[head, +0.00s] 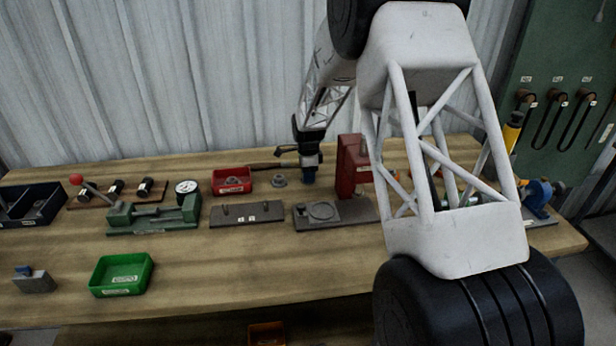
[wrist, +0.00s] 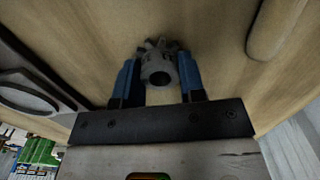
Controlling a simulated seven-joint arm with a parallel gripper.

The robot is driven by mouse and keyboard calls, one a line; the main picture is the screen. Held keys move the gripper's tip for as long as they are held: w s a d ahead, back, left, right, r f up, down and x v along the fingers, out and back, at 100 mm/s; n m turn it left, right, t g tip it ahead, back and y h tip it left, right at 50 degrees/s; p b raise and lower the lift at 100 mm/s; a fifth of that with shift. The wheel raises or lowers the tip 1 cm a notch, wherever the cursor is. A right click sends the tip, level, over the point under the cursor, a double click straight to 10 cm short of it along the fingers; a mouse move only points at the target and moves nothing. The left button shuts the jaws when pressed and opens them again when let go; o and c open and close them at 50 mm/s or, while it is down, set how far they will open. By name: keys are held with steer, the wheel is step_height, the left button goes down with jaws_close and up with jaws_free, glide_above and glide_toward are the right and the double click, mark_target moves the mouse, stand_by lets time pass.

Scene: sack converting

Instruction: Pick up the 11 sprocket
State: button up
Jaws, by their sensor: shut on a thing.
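My gripper (wrist: 157,82) is shut on a grey toothed sprocket with a round hub and a bore, the 11 sprocket (wrist: 158,66) by the task. Its blue fingers stand on either side of the hub in the wrist view. I cannot read a number on it. In the head view my gripper (head: 309,176) is low over the back of the bench, left of the red press, and the held sprocket is hidden. Whether it touches the bench is unclear. Another small grey round part (head: 279,181) lies just left of my gripper.
A red press (head: 353,165) stands close right of my gripper. In front are a base plate with a round disc (head: 322,211) and a dark two-peg plate (head: 230,218). A red tray (head: 218,188), green fixture (head: 150,222) and green tray (head: 101,275) are left. The front middle is clear.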

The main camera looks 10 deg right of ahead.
steer(key=shift+r, duration=0.1)
steer(key=shift+r, duration=0.75)
step_height(320, 180, up, 2)
steer(key=shift+r, duration=0.1)
steer(key=s, duration=1)
steer(key=s+r, duration=0.1)
steer(key=s, duration=0.5)
steer(key=shift+d, duration=0.35)
